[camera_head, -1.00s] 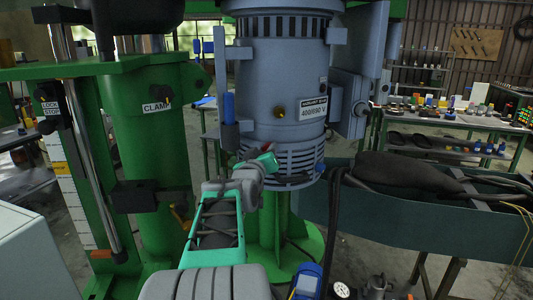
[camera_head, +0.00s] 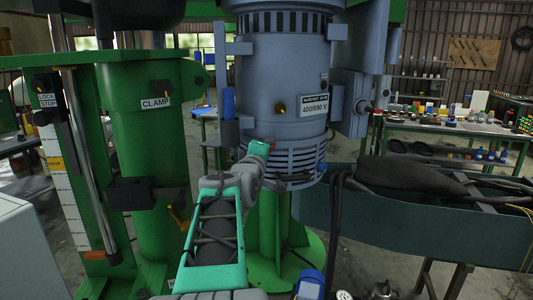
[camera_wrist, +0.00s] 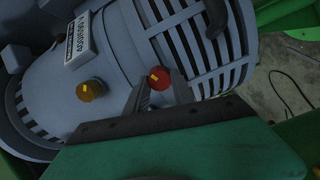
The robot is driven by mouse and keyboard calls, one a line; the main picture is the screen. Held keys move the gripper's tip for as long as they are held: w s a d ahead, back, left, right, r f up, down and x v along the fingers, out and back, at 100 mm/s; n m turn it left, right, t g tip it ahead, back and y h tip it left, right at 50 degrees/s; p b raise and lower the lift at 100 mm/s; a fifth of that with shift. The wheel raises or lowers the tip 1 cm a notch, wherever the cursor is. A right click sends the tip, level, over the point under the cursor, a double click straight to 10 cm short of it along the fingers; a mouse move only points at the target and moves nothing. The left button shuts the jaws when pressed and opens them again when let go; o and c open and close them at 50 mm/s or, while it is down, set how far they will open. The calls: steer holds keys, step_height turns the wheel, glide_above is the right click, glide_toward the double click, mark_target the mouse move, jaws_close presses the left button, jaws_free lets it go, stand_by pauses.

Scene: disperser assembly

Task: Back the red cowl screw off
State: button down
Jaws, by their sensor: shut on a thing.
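The red cowl screw (camera_wrist: 159,78) sits on the grey slotted cowl of the motor in the wrist view, a small round red head with a yellow mark. My gripper (camera_wrist: 158,88) is shut on it, one dark finger on each side of the head. In the head view the grey motor (camera_head: 280,90) stands upright in the middle. My gripper (camera_head: 268,147) reaches the slotted band at its lower end. A bit of red shows at the fingertips there.
A brass-yellow knob (camera_wrist: 91,90) sits on the motor beside the screw; it also shows in the head view (camera_head: 281,108). A green clamp column (camera_head: 150,150) stands at left. A dark trough (camera_head: 345,215) with black cables is at right.

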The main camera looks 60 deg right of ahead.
steer(key=n, duration=0.7)
steer(key=n+b, duration=0.1)
steer(key=n, duration=0.2)
steer(key=shift+r, duration=0.25)
steer(key=shift+n, duration=0.4)
steer(key=c, duration=1.5)
jaws_free()
steer(key=shift+r, duration=0.1)
steer(key=shift+c, duration=0.2)
steer(key=o, duration=0.5)
steer(key=shift+f, duration=0.3)
steer(key=shift+c, duration=0.2)
steer(key=b+v, duration=0.1)
steer(key=v, duration=0.7)
steer(key=shift+d, duration=0.1)
